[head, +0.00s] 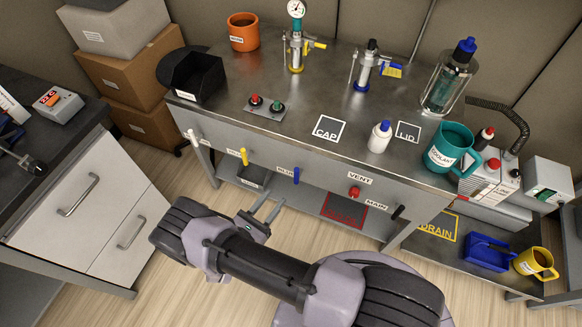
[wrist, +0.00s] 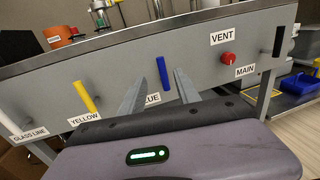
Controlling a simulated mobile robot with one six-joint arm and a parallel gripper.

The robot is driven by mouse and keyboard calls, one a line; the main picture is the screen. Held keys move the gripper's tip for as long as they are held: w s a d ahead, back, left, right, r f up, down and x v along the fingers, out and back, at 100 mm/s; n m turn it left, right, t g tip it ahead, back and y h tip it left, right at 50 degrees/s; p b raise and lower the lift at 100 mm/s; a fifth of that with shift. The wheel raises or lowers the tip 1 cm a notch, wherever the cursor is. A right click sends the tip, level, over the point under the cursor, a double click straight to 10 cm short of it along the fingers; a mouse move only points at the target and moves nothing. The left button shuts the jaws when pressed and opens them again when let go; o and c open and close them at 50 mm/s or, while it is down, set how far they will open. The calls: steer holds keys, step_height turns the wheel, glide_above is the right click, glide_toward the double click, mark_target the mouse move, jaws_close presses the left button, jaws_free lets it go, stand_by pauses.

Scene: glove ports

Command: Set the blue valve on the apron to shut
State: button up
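The blue valve handle (head: 296,175) is on the grey front apron (head: 320,168) of the bench, right of its BLUE label. It points roughly up and down. In the wrist view the blue handle (wrist: 162,80) shows between the fingers of my gripper (wrist: 161,78), with part of the BLUE label (wrist: 153,99) hidden by a finger. My gripper (head: 268,207) is open and empty, in front of and below the apron in the head view. The fingers appear apart from the handle.
A yellow handle (wrist: 84,95) is left of the blue one; a red VENT knob (wrist: 228,59) and a black MAIN handle (wrist: 279,41) are right. A coolant jug (head: 450,147) stands near the bench edge. A lower shelf (head: 309,199) lies under the apron. The wooden floor in front is clear.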

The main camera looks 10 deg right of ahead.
mark_target(295, 173)
steer(key=b+x, duration=0.3)
steer(key=x, duration=1)
steer(key=shift+w+d, duration=0.25)
steer(key=shift+d, duration=0.05)
jaws_close()
stand_by(0.5)
